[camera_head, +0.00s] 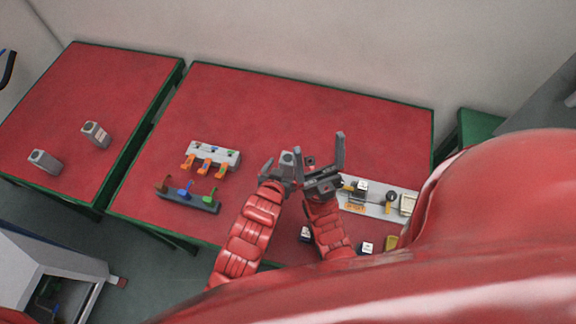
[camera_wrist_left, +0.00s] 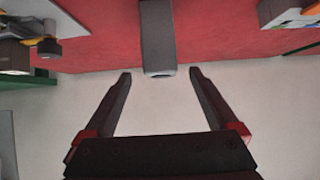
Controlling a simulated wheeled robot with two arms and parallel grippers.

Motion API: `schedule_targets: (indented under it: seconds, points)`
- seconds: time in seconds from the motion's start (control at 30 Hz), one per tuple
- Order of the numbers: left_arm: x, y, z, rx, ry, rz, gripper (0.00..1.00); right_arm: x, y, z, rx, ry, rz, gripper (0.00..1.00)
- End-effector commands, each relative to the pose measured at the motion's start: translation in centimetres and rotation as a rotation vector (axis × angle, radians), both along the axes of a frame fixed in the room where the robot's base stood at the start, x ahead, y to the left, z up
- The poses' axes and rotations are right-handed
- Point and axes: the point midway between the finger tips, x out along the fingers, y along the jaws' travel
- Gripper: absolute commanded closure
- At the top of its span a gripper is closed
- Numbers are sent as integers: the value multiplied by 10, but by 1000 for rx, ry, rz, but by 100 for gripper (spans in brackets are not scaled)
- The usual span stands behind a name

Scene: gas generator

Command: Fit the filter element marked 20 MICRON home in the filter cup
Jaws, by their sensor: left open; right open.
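A grey block-shaped part (camera_head: 288,158) with a round mark on its end is at my left gripper (camera_head: 282,172); I cannot tell whether it is a filter element or the cup. In the left wrist view a grey part (camera_wrist_left: 157,40) lies centred ahead, its near end about level with the fingertips (camera_wrist_left: 161,76), with gaps on both sides. My left gripper is open. My right gripper (camera_head: 323,168) is open, close beside the left one. Two similar grey parts, one (camera_head: 44,161) and another (camera_head: 95,134), are on the left table. No 20 MICRON marking is readable.
A grey rack with orange levers (camera_head: 213,157) and a dark rack with coloured handles (camera_head: 188,197) are left of my arms. A pale panel with fittings (camera_head: 378,199) is right of them. The back of the red table (camera_head: 300,100) is clear. A gap separates the two tables.

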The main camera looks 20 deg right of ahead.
Motion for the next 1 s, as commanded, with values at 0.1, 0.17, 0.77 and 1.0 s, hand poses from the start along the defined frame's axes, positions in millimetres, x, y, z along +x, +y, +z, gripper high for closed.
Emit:
schedule_targets:
  seconds: [0.1,0.17,0.77,1.0]
  points:
    - [13,-8,-12,1,2,0,7,0,0,-3,0,0,0,13]
    - [17,-11,-15,0,1,-1,7,0,0,-3,0,0,0,13]
    - [54,-36,-46,2,2,-1,7,0,0,-6,0,0,0,13]
    - [56,-37,-46,-1,2,0,7,0,0,-5,0,0,0,13]
